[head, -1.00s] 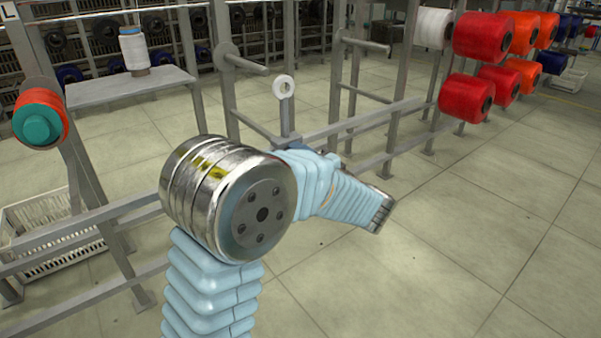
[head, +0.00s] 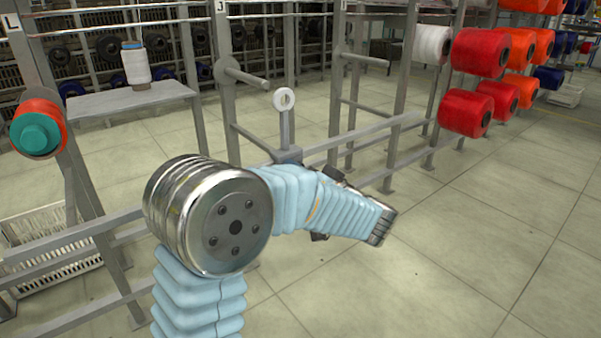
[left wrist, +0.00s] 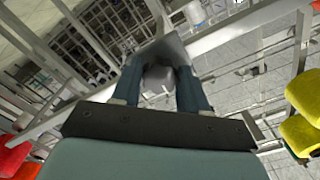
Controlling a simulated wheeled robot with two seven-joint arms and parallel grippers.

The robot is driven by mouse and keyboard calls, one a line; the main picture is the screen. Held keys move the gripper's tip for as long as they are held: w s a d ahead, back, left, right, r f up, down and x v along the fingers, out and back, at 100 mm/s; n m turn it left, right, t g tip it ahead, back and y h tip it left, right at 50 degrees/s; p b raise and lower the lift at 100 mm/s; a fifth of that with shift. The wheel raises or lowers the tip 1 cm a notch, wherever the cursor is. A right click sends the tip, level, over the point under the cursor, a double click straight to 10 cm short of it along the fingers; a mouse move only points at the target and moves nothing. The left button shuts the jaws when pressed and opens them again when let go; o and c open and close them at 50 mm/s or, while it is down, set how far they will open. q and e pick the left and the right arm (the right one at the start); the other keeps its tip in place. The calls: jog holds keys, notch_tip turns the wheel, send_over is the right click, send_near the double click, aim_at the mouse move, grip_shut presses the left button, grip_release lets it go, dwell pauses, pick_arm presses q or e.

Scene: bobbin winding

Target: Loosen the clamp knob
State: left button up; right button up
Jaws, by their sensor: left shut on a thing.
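A grey post with a white ring guide (head: 285,100) stands on the rail, with a grey clamp block (head: 287,156) at its foot. My left arm reaches across below it in the head view, and its fingers are hidden there behind the forearm. In the left wrist view my left gripper (left wrist: 159,72) has its two dark fingers on either side of a small grey knob (left wrist: 159,78). The gripper is shut on this knob, under a grey bracket (left wrist: 168,48). The knob is hidden in the head view. My right gripper is not in view.
Metal rack rails and pegs (head: 249,78) stand around the clamp. Red cones (head: 480,52) hang at the right. An orange and teal spool (head: 37,132) is at the left. Open floor lies at the lower right.

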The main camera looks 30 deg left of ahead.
pick_arm(q)
jog(key=shift+f+n, duration=0.1)
jog(key=shift+n, duration=0.2)
jog(key=o, duration=1.1)
jog(key=shift+c, duration=0.2)
jog(key=v, duration=1.4)
jog(key=shift+p, duration=0.45)
jog(key=shift+a, duration=0.1)
